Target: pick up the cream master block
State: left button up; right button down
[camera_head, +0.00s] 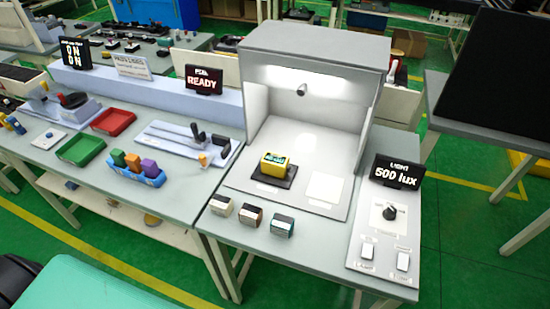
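The blocks stand apart from each other, and nothing covers the cream one. Neither of my grippers is in view.
Behind the blocks, a lit booth (255,110) holds a yellow block (274,165) on a black stand (262,182). A control panel (377,238) and a 500 lux display (397,172) are at right. Blue bin (148,179) and clamp fixture (165,139) are left.

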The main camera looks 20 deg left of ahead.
aim_at(222, 205)
jog(key=j+u, duration=0.1)
jog(key=u, duration=0.35)
jog(key=j+u, duration=0.15)
jog(key=u, duration=0.35)
